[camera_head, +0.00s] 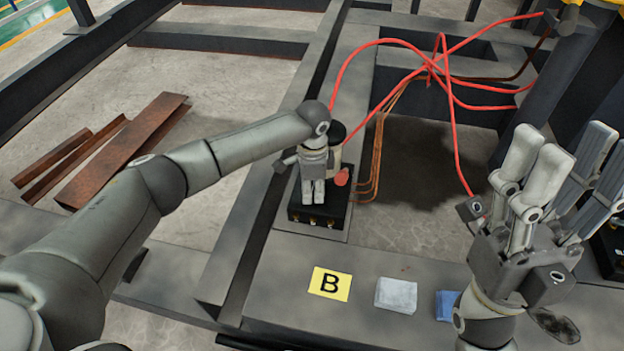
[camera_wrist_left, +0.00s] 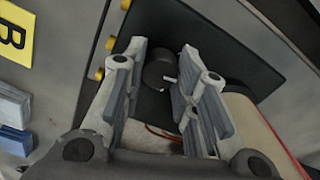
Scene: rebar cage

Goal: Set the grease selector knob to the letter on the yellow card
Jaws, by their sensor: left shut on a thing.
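The yellow card (camera_head: 329,284) with a black letter B lies flat on the steel beam. It also shows at the left of the left wrist view (camera_wrist_left: 14,38). The black selector block (camera_head: 322,219), with brass fittings on its front, sits on the beam beyond the card. My left gripper (camera_head: 314,196) is above the block, fingers pointing down. The knob's letters cannot be read. My right gripper (camera_head: 560,150) is raised at the right, fingers apart and empty.
A white cloth (camera_head: 396,295) and a blue cloth (camera_head: 447,304) lie right of the card. A red part (camera_head: 341,177) stands beside the block. Red hoses (camera_head: 455,125) and copper pipes (camera_head: 373,160) run behind. Rusty steel angles (camera_head: 115,155) lie on the floor at left.

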